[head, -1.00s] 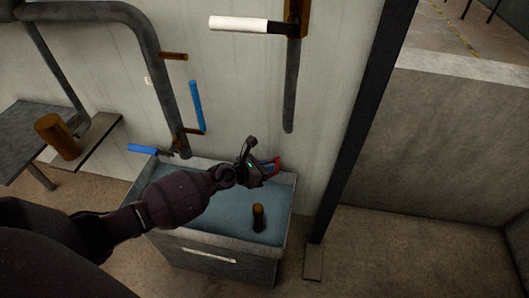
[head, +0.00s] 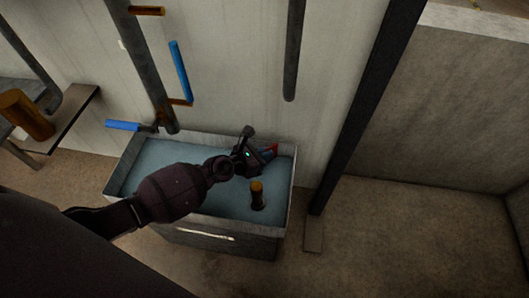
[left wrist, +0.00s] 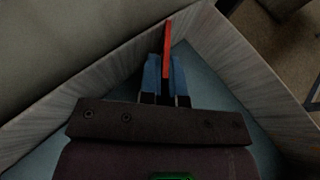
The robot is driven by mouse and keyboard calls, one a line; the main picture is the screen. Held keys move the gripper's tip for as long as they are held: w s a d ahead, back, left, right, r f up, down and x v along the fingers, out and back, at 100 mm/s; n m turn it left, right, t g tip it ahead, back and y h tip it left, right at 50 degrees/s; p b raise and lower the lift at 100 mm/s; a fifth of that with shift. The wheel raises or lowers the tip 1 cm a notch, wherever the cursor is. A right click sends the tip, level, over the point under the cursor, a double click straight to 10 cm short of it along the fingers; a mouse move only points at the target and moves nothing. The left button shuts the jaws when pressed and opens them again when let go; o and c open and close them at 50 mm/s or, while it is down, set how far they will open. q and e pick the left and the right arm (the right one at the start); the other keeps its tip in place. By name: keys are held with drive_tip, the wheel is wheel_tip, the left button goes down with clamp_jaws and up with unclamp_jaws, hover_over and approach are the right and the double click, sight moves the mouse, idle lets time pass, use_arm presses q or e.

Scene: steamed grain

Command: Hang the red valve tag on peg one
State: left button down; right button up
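My left gripper (head: 262,155) is over the back right corner of a grey bin with a blue-grey inside. A thin red piece, apparently the red valve tag (head: 272,148), sits at its fingertips. In the left wrist view, the red tag (left wrist: 167,48) stands edge-on between the two blue fingers (left wrist: 165,72), which are closed on it. Short orange-brown pegs (head: 147,10) (head: 181,102) stick out from the grey pipe on the wall. I cannot tell which is peg one. My right gripper is out of view.
The bin's front wall (head: 215,238) surrounds the arm's working area. An orange-topped dark cylinder (head: 257,195) stands inside it. Blue bars (head: 178,72) (head: 123,125) are near the pipe. A dark post (head: 365,110) rises to the right. Open floor lies at right.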

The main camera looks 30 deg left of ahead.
use_arm(q)
drive_tip(key=c, duration=1.3)
unclamp_jaws()
drive_tip(key=shift+f, duration=0.1)
drive_tip(key=shift+f, duration=0.1)
drive_tip(key=shift+s+a, duration=0.2)
drive_tip(key=v, duration=0.2)
drive_tip(key=r+p+v, duration=0.1)
drive_tip(key=v, duration=0.1)
drive_tip(key=shift+a, duration=0.15)
drive_tip(key=shift+f+p+v, duration=0.15)
drive_tip(key=shift+p+v, duration=0.1)
drive_tip(key=shift+v, duration=1.2)
drive_tip(key=shift+f+p+v, duration=0.1)
drive_tip(key=shift+p+v, duration=0.1)
drive_tip(key=shift+v, duration=1.25)
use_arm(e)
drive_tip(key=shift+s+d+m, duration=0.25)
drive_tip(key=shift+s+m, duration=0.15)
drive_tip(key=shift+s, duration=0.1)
use_arm(q)
drive_tip(key=shift+s, duration=0.15)
